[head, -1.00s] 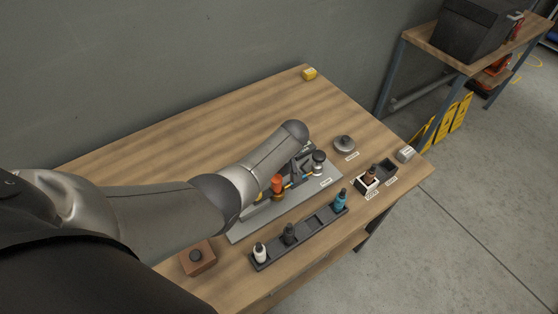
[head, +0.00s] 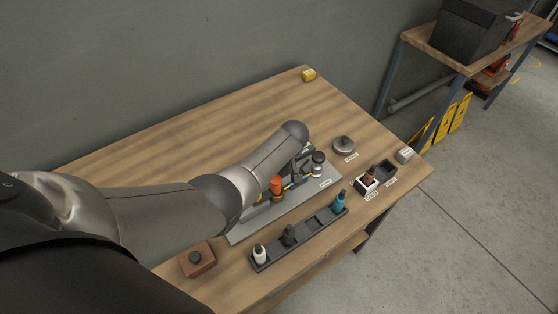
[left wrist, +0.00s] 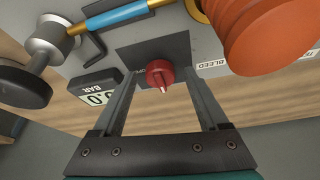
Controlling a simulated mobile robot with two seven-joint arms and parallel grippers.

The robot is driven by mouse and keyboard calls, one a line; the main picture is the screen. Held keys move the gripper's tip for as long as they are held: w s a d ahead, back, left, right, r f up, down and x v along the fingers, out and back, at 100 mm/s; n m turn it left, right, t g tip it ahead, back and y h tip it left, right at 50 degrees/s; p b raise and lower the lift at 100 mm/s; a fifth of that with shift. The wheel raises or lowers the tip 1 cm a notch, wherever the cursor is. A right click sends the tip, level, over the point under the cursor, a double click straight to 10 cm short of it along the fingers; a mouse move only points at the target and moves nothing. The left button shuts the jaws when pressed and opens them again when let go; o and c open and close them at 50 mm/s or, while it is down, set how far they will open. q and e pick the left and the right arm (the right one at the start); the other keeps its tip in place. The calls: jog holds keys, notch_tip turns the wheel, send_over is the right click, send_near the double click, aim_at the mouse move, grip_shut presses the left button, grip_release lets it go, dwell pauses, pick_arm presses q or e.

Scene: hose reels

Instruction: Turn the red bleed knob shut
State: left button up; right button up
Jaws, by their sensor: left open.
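The red bleed knob (left wrist: 160,74) sits on a dark square plate (left wrist: 130,52) in the left wrist view, with a pale pointer mark toward the bottom of the picture. A label reading BLEED (left wrist: 212,65) is to its right. My left gripper (left wrist: 163,82) is open, with one finger on each side of the knob; I cannot tell whether either touches it. In the head view my left forearm covers the knob and most of the gripper over the grey panel (head: 245,229). My right gripper is not in view.
A large orange part (left wrist: 262,35) stands close to the right finger. A gauge reading 0.0 BAR (left wrist: 94,92) is at left, below a blue-sleeved pipe (left wrist: 120,14). A dark tray (head: 262,264) of bottles lies in front of the panel.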

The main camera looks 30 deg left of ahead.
pick_arm(q)
jog(key=p+v, duration=0.4)
jog(key=v, duration=1.1)
jog(key=shift+d+r, duration=0.1)
dwell(0.4)
